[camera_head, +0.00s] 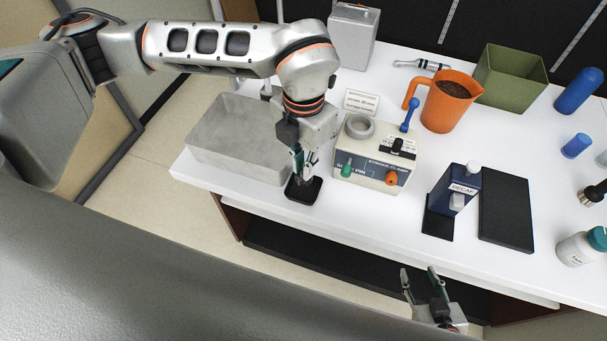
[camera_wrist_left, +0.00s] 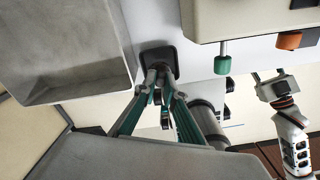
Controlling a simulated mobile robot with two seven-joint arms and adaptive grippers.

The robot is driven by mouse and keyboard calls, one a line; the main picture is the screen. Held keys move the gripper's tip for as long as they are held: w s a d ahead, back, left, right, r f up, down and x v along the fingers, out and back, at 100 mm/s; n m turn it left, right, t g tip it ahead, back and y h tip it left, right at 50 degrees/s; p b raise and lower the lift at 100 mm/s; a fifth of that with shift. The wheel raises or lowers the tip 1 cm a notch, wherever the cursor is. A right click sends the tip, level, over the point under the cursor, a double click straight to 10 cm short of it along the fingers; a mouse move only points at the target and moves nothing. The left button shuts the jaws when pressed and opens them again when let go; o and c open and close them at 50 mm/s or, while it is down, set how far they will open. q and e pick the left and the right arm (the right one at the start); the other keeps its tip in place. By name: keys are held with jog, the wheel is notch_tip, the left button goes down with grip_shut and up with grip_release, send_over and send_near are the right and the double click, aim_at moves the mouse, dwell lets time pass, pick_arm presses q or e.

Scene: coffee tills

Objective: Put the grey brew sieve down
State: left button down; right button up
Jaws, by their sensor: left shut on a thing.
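My left gripper (camera_head: 300,166) is at the front of the white counter, between the grey tray and the cream machine, pointing down. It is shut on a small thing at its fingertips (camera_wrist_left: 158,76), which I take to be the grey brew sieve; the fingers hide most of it. A dark square pad (camera_head: 303,191) lies right below the fingertips; it also shows in the left wrist view (camera_wrist_left: 158,54). I cannot tell whether the held thing touches the pad. My right gripper (camera_head: 424,284) is open and empty, off the counter's front edge.
The grey tray (camera_head: 222,159) is close on the left, the cream machine (camera_head: 357,168) with a grey ring (camera_head: 360,127) close on the right. An orange jug (camera_head: 441,113), green bin (camera_head: 510,80), decaf box (camera_head: 457,192) and dark mat (camera_head: 506,212) stand further right.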

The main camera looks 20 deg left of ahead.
pick_arm(q)
notch_tip(320, 180, down, 4)
jog(key=shift+f, duration=0.2)
jog(key=shift+f, duration=0.15)
jog(key=c, duration=2.1)
grip_release()
jog(key=shift+r, duration=0.5)
notch_tip(320, 180, up, 11)
jog(key=shift+r+b, duration=0.2)
jog(key=shift+b, duration=0.1)
